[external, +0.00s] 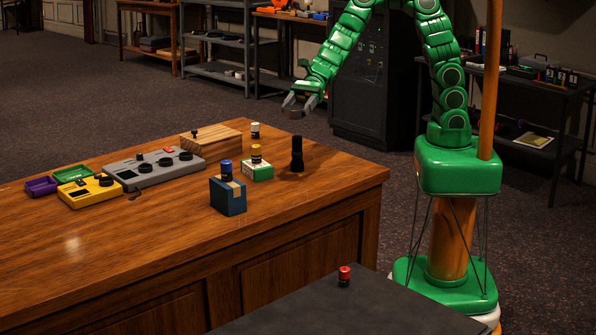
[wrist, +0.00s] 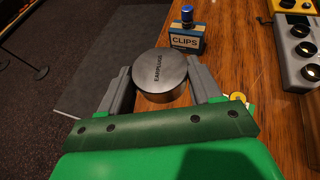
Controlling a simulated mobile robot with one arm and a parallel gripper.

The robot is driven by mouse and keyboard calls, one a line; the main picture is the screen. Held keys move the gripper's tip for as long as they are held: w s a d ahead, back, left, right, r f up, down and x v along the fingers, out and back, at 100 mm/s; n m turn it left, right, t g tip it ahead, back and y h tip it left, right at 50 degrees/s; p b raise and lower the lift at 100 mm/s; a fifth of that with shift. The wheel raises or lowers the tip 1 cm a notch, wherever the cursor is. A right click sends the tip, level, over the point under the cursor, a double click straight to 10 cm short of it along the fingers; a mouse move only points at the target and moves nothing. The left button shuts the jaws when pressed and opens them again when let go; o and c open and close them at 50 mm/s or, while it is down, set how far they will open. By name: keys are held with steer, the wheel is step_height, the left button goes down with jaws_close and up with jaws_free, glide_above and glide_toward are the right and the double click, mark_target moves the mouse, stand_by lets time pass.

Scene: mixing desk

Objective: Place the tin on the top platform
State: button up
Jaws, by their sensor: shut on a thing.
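The tin is a round silver-grey can with a dark lid reading EARPLUGS (wrist: 158,70). My gripper (external: 301,104) is shut on it, with a grey finger on each side in the wrist view. In the external view the tin is small and mostly hidden by the fingers. I cannot tell for sure which surface is the top platform.
A dark blue CLIPS box (external: 228,196), also in the wrist view (wrist: 187,42), bears a blue-capped bottle (external: 226,170). Near it are a green-white box (external: 257,171) and a black upright cylinder (external: 297,154). Grey (external: 152,168) and yellow (external: 90,190) consoles stand left. The desk's front right is clear.

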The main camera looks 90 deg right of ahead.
steer(key=s+a, duration=0.2)
steer(key=a, duration=0.8)
steer(key=n+g+y, duration=0.1)
steer(key=n+g, duration=0.2)
glide_above(368, 302)
step_height(368, 302, down, 3)
steer(key=shift+f, duration=20.05)
steer(key=shift+f, duration=0.1)
steer(key=o, duration=1)
steer(key=shift+o, duration=0.2)
